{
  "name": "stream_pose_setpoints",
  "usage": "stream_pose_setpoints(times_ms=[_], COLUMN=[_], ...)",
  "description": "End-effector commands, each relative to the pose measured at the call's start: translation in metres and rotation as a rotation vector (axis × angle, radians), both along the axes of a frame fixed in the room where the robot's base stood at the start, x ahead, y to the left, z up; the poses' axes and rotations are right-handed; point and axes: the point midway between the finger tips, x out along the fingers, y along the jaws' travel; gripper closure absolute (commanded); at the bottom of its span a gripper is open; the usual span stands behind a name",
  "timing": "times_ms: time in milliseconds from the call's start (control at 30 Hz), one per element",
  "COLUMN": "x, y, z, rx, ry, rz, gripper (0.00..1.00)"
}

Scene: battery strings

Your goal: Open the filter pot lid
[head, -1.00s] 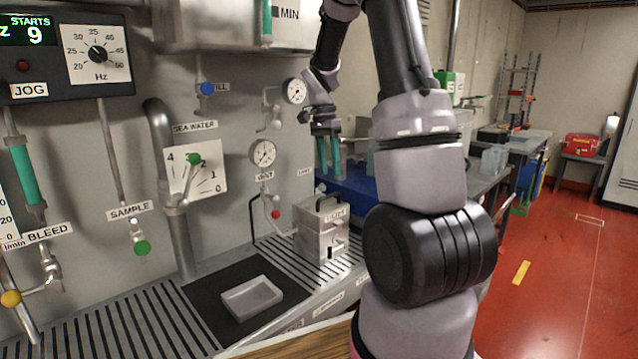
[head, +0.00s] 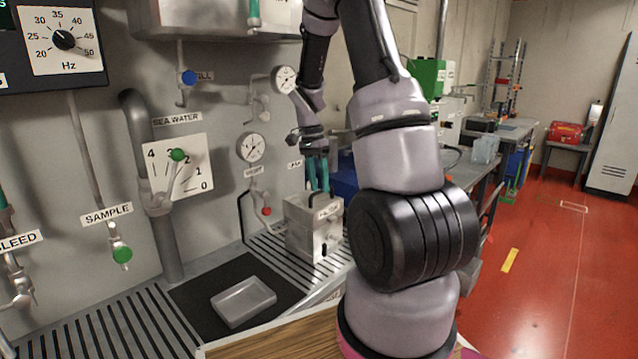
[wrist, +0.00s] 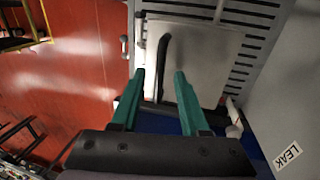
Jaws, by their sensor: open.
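The filter pot (head: 303,232) is a grey metal box on the slotted drain shelf, with a label on its front. A dark bar handle stands on its lid, which looks closed. In the wrist view the lid (wrist: 200,62) shows from above as a pale square, with the dark handle (wrist: 162,68) near its left side. My gripper (head: 318,188) points down just above the pot. Its two green fingers are apart, and in the wrist view they (wrist: 160,78) lie on either side of the handle's lower end. Whether they touch it I cannot tell.
A grey tray (head: 243,301) lies on a black mat left of the pot. Gauges (head: 250,147), a red-knobbed valve (head: 266,211) and pipes are on the wall behind. A blue container (head: 343,176) is behind my gripper. Red floor is open at right.

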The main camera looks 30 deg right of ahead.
Motion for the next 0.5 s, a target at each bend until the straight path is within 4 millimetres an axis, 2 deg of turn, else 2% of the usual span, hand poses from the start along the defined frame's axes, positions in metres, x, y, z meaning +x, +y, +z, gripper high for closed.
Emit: stream_pose_setpoints(times_ms=[200,233,300,333,500], x=[-0.0001,-0.0001,-0.0001,-0.0001,0.0001], y=[0.0000,0.0000,0.0000,0.0000,0.0000], z=[-0.0005,-0.0004,-0.0004,-0.0003,-0.0002], rx=[0.000,0.000,0.000,0.000,0.000], ry=[0.000,0.000,0.000,0.000,0.000], rz=[0.000,0.000,0.000,0.000,0.000], gripper=[0.55,0.63,0.90,1.00,1.00])
